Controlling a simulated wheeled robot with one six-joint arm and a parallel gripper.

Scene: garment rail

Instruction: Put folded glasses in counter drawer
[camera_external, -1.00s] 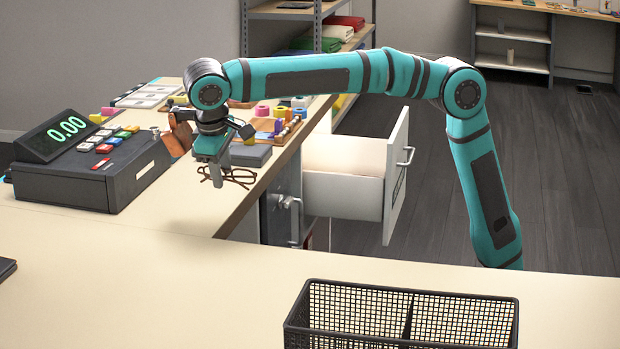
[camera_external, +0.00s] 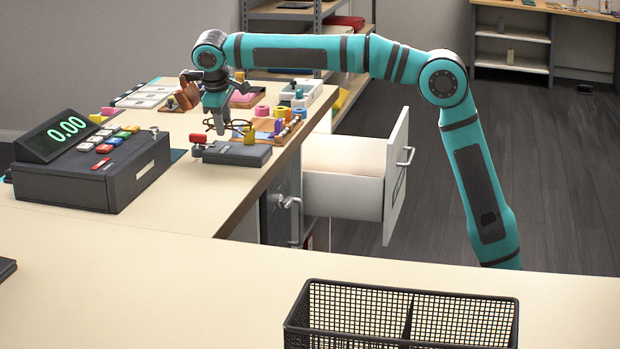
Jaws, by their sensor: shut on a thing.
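My gripper (camera_external: 218,122) points down above the left counter, behind the dark grey box. It is shut on the brown-rimmed folded glasses (camera_external: 238,126), which hang at its fingertips above the counter; the arm hides part of them. The white counter drawer (camera_external: 342,192) stands pulled out from the counter's right side, to the right of and lower than my gripper. Its front panel with a handle faces right. I see part of its inside, which looks empty.
A cash register (camera_external: 95,165) stands on the counter (camera_external: 185,215) at the left. A black mesh basket (camera_external: 400,318) stands in front.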

